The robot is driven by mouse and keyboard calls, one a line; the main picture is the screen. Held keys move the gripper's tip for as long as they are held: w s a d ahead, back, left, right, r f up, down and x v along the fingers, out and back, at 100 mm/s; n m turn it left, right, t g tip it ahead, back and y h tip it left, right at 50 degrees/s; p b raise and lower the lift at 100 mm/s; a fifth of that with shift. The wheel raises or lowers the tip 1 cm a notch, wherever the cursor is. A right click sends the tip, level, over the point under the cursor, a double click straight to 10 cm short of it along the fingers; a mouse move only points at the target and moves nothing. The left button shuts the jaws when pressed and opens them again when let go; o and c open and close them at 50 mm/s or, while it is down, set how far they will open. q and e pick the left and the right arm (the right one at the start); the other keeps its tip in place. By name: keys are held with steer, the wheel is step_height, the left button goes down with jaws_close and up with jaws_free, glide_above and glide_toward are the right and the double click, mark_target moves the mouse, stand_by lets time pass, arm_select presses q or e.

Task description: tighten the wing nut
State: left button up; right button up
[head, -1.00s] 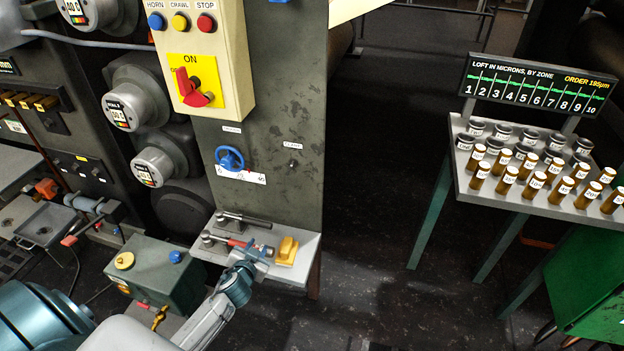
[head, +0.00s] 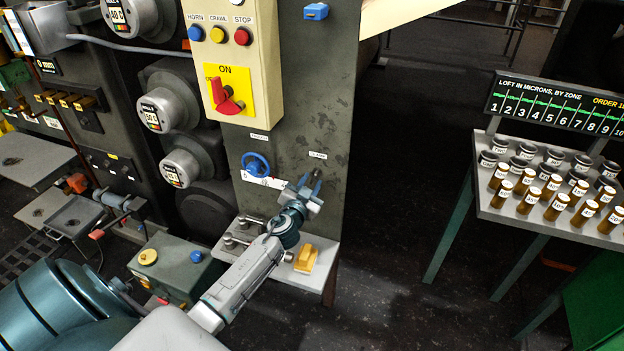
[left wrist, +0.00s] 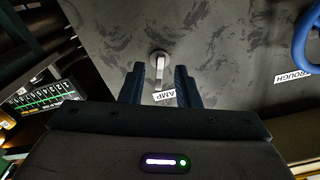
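The wing nut (left wrist: 160,62) shows in the left wrist view as a small pale grey piece on the dark mottled panel (left wrist: 215,50), above a partly covered label ending in "AMP". My left gripper (left wrist: 158,88) is open and empty, with its two dark fingers below and to either side of the nut. I cannot tell whether they touch it. In the head view my left gripper (head: 311,182) is raised at the panel just below the clamp label (head: 318,155). It hides the nut there. My right gripper is not in view.
A blue handwheel (head: 256,164) sits left of the gripper on the same panel. Below is a shelf (head: 322,262) with metal tools and a yellow block (head: 305,259). A control box (head: 231,60) with a red switch is above left. A jar table (head: 487,205) stands right.

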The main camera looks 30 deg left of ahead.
arm_select(q)
steer(key=shift+w+a, duration=0.15)
steer(key=shift+w, duration=0.45)
jaws_close()
steer(key=shift+m, duration=0.5)
